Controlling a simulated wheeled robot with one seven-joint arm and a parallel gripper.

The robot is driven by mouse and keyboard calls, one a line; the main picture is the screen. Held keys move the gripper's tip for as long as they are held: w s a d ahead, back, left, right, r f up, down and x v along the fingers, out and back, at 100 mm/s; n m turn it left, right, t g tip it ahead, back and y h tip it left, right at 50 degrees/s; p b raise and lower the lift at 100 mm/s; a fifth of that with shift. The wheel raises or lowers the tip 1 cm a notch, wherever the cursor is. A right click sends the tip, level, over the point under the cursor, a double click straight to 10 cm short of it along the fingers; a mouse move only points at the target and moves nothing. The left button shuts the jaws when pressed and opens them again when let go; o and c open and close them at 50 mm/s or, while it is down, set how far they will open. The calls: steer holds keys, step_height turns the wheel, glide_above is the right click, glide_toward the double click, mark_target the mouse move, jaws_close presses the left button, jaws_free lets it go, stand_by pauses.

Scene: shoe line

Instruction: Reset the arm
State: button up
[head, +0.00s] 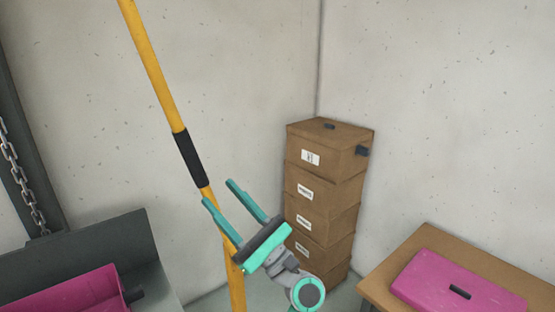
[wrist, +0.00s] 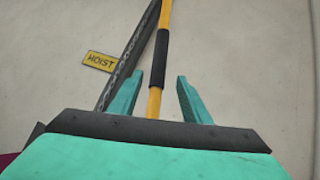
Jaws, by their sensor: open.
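My gripper (head: 220,195) is in the middle of the head view, raised and pointing up and to the left. Its two teal fingers are spread apart with nothing between them that it holds. In the wrist view my gripper (wrist: 158,95) also shows open, with a yellow pole (wrist: 165,15) seen between and beyond the fingers. In the head view the same yellow pole (head: 150,70), with a black sleeve, runs behind the gripper. I cannot tell how far the pole is from the fingers.
A stack of cardboard boxes (head: 325,185) stands in the corner. A wooden table (head: 385,275) with a pink lid-like piece (head: 450,280) is at the right. A HOIST sign (wrist: 100,61) hangs behind.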

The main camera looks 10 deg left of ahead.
steer(key=s+d+f+m+t+h, duration=0.1)
steer(key=d+f+t+h, duration=0.3)
steer(key=f, duration=0.6)
steer(key=s+f+t+h, duration=0.1)
steer(key=f+h, duration=0.4)
steer(key=f, duration=0.5)
steer(key=d+f+m+t+h, duration=0.1)
steer(key=d+f+t+h, duration=0.3)
steer(key=f, duration=0.6)
steer(key=s+d+f+n+g+h, duration=0.2)
steer(key=s+f+n+h, duration=0.1)
steer(key=s+f+h, duration=0.4)
steer(key=s+d+f+n+g+h, duration=0.1)
steer(key=s+d+f+n, duration=0.25)
steer(key=s, duration=0.45)
steer(key=s+d+f+n+h, duration=0.2)
steer(key=s+n, duration=0.2)
steer(key=s, duration=0.3)
steer(key=s+d+f+n+g+h, duration=0.1)
steer(key=s+d+f+n, duration=0.2)
steer(key=s, duration=0.5)
steer(key=s+a+r+n, duration=0.1)
steer(key=s+r+n, duration=0.2)
steer(key=s+n, duration=0.4)
steer(key=shift+s+r, duration=0.4)
steer(key=shift+s, duration=0.3)
